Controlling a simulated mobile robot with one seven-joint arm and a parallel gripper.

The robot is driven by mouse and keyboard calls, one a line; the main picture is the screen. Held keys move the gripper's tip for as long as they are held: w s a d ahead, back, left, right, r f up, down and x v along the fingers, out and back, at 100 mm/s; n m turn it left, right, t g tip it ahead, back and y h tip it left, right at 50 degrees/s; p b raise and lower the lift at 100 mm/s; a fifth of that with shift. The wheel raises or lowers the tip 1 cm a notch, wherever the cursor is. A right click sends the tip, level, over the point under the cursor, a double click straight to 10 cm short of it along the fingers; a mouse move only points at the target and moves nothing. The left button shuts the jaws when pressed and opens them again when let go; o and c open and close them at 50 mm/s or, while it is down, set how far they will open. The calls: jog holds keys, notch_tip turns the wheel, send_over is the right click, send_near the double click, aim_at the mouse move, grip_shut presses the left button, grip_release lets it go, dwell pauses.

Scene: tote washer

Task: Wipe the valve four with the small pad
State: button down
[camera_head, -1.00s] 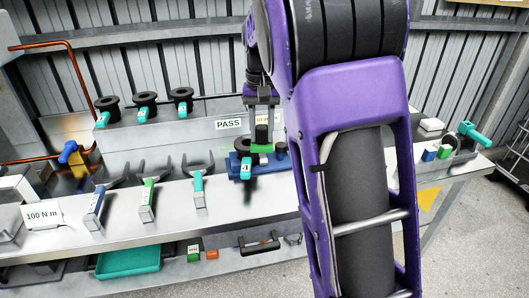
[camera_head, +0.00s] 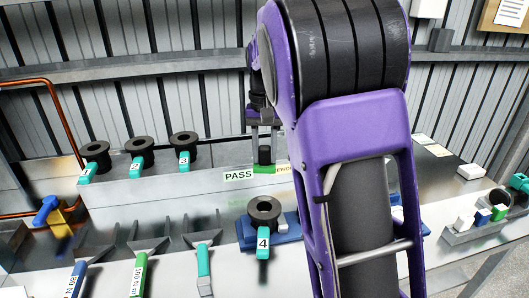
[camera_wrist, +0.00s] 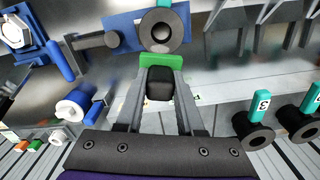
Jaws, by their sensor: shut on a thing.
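Valve four is a black ring (camera_head: 265,219) with a teal handle marked 4, seated on a blue fixture (camera_head: 289,228) in the head view. It also shows at the top of the wrist view (camera_wrist: 180,22). My gripper (camera_head: 264,156) is shut on the small pad (camera_head: 264,169), which has a black grip block and a green face. In the wrist view the pad (camera_wrist: 161,62) sits between both fingers, close to the valve ring in the picture. In the head view the pad appears behind and above the valve, with a gap between them.
Three similar black valves with teal handles (camera_head: 140,146) stand on the raised ledge at left. A PASS label (camera_head: 238,175) and a partly hidden label are on the ledge. Small blocks (camera_head: 483,216) stand at right. My purple arm hides the middle right.

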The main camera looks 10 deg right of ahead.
jog(key=shift+s, duration=0.1)
dwell(0.3)
jog(key=b, duration=0.4)
send_over(260, 198)
jog(key=d, duration=0.1)
jog(key=shift+s+d+f, duration=0.1)
jog(key=shift+f, duration=1.65)
jog(key=shift+s+f, duration=0.1)
jog(key=shift+f, duration=1.6)
jog(key=shift+f, duration=0.3)
jog(key=shift+f+b, duration=0.8)
jog(key=shift+f, duration=0.45)
jog(key=shift+r, duration=0.1)
jog(key=shift+w+a+p, duration=0.1)
jog(key=shift+a+p, duration=0.2)
jog(key=shift+a, duration=0.05)
jog(key=shift+w+a, duration=0.1)
jog(key=shift+a, duration=0.3)
jog(key=shift+d, duration=0.1)
